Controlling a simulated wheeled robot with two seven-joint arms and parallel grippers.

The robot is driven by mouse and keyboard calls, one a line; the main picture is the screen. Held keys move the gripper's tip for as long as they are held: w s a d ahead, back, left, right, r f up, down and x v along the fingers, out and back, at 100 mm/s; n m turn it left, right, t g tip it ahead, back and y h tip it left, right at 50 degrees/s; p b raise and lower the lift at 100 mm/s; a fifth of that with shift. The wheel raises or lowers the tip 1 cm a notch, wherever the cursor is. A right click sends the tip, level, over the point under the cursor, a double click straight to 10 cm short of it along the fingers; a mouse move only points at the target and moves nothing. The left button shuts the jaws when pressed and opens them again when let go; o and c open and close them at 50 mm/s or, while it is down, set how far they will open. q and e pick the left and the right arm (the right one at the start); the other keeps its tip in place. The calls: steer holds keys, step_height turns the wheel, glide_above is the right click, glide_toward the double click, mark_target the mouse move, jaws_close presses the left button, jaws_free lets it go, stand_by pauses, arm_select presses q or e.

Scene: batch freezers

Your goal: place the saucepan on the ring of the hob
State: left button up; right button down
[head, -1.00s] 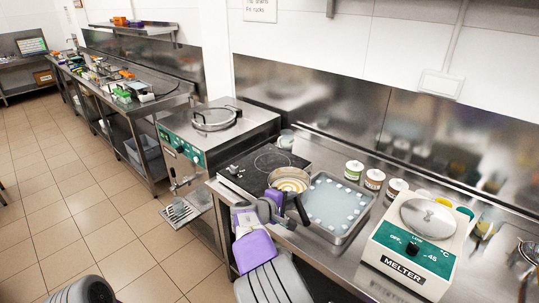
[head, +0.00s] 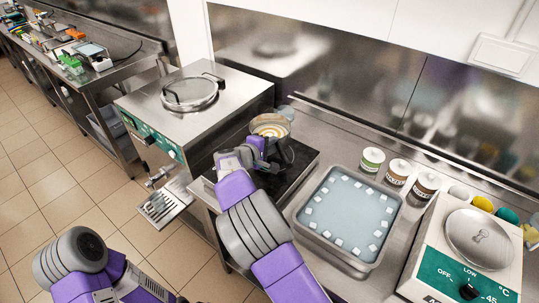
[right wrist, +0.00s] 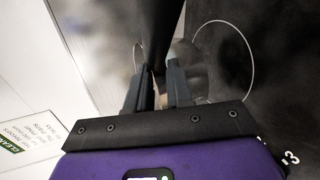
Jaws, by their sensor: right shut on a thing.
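The steel saucepan (head: 270,126), with a pale swirled content, is over the back part of the black hob (head: 298,172) in the head view. My right gripper (head: 268,150) is shut on its dark handle, which also shows between the fingers (right wrist: 160,85) in the right wrist view. The pan looks about upright; whether its base touches the hob I cannot tell. The ring (right wrist: 248,65) shows as a thin pale circle in the right wrist view, partly hidden by the fingers and handle. In the head view, pan and gripper hide it. My left gripper is not in view.
A steel tray (head: 299,217) with white cubes in bluish liquid is right of the hob. Several jars (head: 372,160) stand behind it, and a melter (head: 462,275) is at the right. A steel machine with a round lid (head: 190,93) stands left of the hob.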

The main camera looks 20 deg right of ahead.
steer(key=shift+f+b, duration=0.35)
steer(key=shift+f, duration=2.75)
steer(key=shift+f, duration=0.1)
steer(key=c, duration=1)
jaws_free()
steer(key=shift+f, duration=0.1)
steer(key=shift+r, duration=0.2)
steer(key=v, duration=1.2)
